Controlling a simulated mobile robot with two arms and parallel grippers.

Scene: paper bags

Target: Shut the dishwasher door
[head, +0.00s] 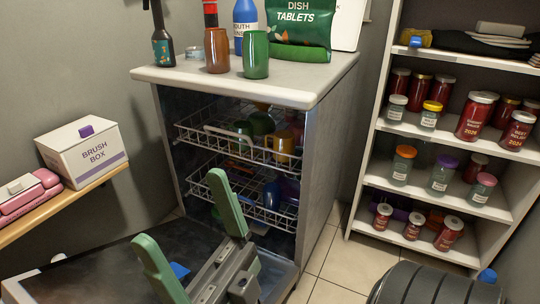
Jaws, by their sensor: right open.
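The dishwasher (322,150) stands under a pale countertop with its front open. Two white wire racks, upper (240,140) and lower (262,212), show inside it with cups and dishes. The dishwasher door (95,268) hangs down open, its dark inner face turned up, at the lower left. My right gripper (178,207), with two green fingers, is open and empty. In the picture it lies over the door and in front of the lower rack. I cannot tell whether it touches the door. My left gripper is not in view.
A brush box (82,155) and a pink case (30,192) sit on a wooden shelf at left. Bottles, cups and a dish tablets bag (300,22) stand on the countertop. White shelves (378,100) with jars stand at right. Tiled floor (335,255) shows between.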

